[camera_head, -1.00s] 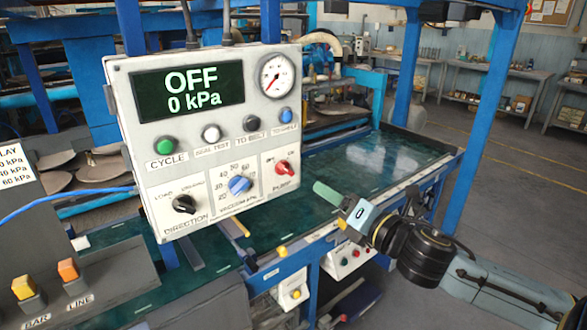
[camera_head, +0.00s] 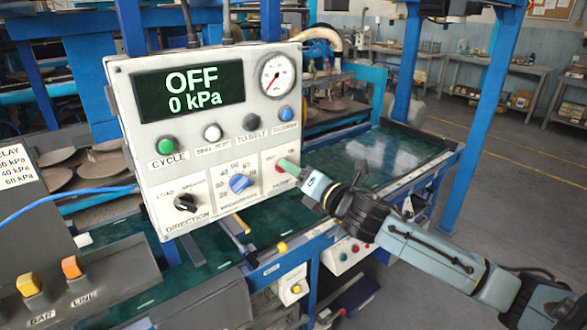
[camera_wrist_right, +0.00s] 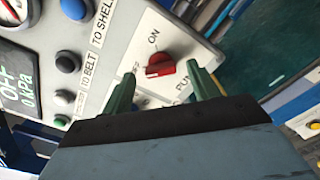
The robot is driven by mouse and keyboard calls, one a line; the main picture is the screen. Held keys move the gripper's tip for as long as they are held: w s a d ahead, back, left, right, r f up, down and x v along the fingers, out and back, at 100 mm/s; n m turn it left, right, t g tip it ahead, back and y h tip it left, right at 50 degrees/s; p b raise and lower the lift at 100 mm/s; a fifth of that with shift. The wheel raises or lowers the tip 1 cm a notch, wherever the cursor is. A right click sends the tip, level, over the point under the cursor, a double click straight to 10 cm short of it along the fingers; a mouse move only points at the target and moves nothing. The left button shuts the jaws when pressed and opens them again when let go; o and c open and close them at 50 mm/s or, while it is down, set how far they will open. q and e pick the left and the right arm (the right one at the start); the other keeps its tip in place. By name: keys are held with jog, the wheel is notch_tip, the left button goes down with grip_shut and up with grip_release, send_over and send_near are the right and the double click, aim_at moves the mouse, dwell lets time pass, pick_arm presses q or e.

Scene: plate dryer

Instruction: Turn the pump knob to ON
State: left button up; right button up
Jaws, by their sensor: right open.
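The red pump knob (camera_head: 281,166) sits at the lower right of the white control panel (camera_head: 150,133). In the head view my right gripper (camera_head: 289,168) is in front of it and partly hides it. In the right wrist view the red knob (camera_wrist_right: 160,69) shows between the two green fingers of my right gripper (camera_wrist_right: 160,82), which are apart. The ON label is printed beside the knob, and its white mark points away from that label. The fingers do not visibly touch the knob. The display (camera_head: 190,94) reads OFF and 0 kPa. My left gripper is not in view.
A blue vacuum knob (camera_head: 239,183) and a black direction knob (camera_head: 186,202) are left of the pump knob. A row of buttons, including a green one (camera_head: 166,145), is above. A pressure gauge (camera_head: 278,75) is at the top right.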

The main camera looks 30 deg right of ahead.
jog(key=shift+w, duration=0.95)
jog(key=c, duration=1)
